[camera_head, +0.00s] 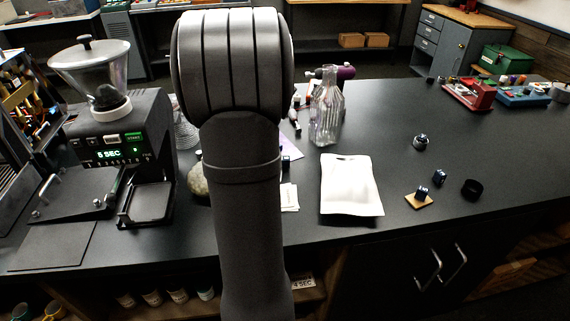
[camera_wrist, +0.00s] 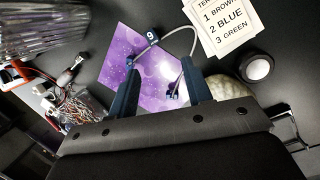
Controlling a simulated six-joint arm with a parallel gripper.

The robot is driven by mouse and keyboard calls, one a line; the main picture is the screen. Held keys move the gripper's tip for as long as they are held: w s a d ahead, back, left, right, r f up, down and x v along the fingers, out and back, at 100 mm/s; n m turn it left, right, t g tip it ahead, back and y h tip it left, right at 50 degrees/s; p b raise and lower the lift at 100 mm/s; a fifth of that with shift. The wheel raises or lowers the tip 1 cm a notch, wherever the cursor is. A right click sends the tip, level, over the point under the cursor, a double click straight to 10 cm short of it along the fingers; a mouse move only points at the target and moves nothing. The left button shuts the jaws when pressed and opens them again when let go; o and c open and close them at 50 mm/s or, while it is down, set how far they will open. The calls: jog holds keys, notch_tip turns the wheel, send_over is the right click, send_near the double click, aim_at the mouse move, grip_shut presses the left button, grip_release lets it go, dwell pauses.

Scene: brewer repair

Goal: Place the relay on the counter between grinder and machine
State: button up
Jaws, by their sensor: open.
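My gripper (camera_wrist: 160,66) is open in the wrist view, its two dark blue fingers pointing down over a purple starry card (camera_wrist: 125,62) on the counter. A grey looped wire (camera_wrist: 182,30) with a small dark cube marked 9 (camera_wrist: 151,38) at one end lies around the fingertips; its other end shows between the fingers. I cannot tell whether the fingers touch it. The grinder (camera_head: 118,135), with a green 5 SEC display, stands at the left of the counter (camera_head: 400,130) in the head view. I cannot surely identify the relay. My arm hides the gripper in the head view.
Small dark parts, one on a wooden pad (camera_head: 418,201), and a black ring (camera_head: 472,189) lie farther right. In the wrist view, a clear box of small parts (camera_wrist: 85,106) sits left.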

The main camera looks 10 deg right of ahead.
jog(key=f+n, duration=0.1)
jog(key=f, duration=0.1)
jog(key=d+f+n+h, duration=0.1)
jog(key=f, duration=0.2)
jog(key=w+d+f+n, duration=0.1)
jog(key=f, duration=0.2)
jog(key=shift+d+f+h, duration=0.2)
jog(key=shift+h, duration=0.2)
jog(key=shift+w+a+x, duration=0.1)
jog(key=shift+w+x, duration=0.05)
jog(key=shift+x, duration=0.9)
jog(key=shift+w+a+x, duration=0.1)
jog(key=shift+x, duration=0.95)
jog(key=shift+w+a+x, duration=0.1)
jog(key=shift+w+x, duration=0.05)
jog(key=shift+x, duration=0.9)
grip_shut()
